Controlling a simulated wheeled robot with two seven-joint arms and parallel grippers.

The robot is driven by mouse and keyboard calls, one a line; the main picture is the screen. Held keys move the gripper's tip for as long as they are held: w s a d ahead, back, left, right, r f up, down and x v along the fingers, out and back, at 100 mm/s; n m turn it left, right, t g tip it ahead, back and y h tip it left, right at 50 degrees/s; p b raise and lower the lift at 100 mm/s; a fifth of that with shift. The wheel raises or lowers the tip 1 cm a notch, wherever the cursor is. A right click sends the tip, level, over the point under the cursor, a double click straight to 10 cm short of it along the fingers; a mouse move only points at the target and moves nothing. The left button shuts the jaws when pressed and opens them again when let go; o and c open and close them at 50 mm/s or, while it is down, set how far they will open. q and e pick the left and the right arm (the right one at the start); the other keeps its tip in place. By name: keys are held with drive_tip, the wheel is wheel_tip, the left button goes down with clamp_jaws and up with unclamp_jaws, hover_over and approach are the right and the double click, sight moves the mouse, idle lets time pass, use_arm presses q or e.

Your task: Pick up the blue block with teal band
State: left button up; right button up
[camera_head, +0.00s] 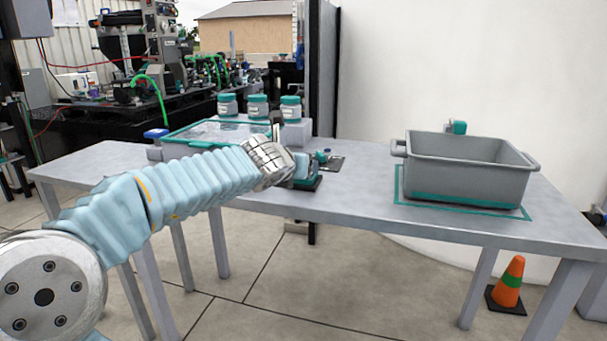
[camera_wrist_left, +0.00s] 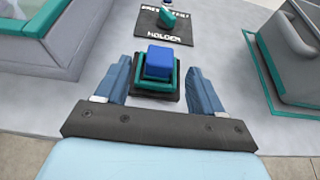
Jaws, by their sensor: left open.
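The blue block (camera_wrist_left: 159,62) sits upright on a small dark base with a teal edge (camera_wrist_left: 153,88) in the left wrist view. I cannot tell its band apart from the teal of the base. My left gripper (camera_wrist_left: 160,68) is open, with one blue finger on each side of the block and a gap to each. Whether the fingertips are level with the block or above it is unclear. In the head view my left gripper (camera_head: 301,168) is over the middle of the table and largely hides the block. My right gripper is not in view.
A grey tote (camera_head: 465,165) stands on a teal outline at the table's right. A clear-lidded case with a teal frame (camera_head: 185,135) is at the left. Several teal-lidded jars (camera_head: 257,106) stand behind. A black holder plate with a teal knob (camera_wrist_left: 168,18) lies beyond the block.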

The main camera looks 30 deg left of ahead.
use_arm(q)
drive_tip(key=x, duration=0.5)
drive_tip(key=shift+w+a+b, duration=0.1)
drive_tip(key=shift+w+b, duration=0.05)
drive_tip(key=shift+b, duration=0.2)
drive_tip(key=shift+c, duration=0.5)
drive_tip(key=c, duration=1)
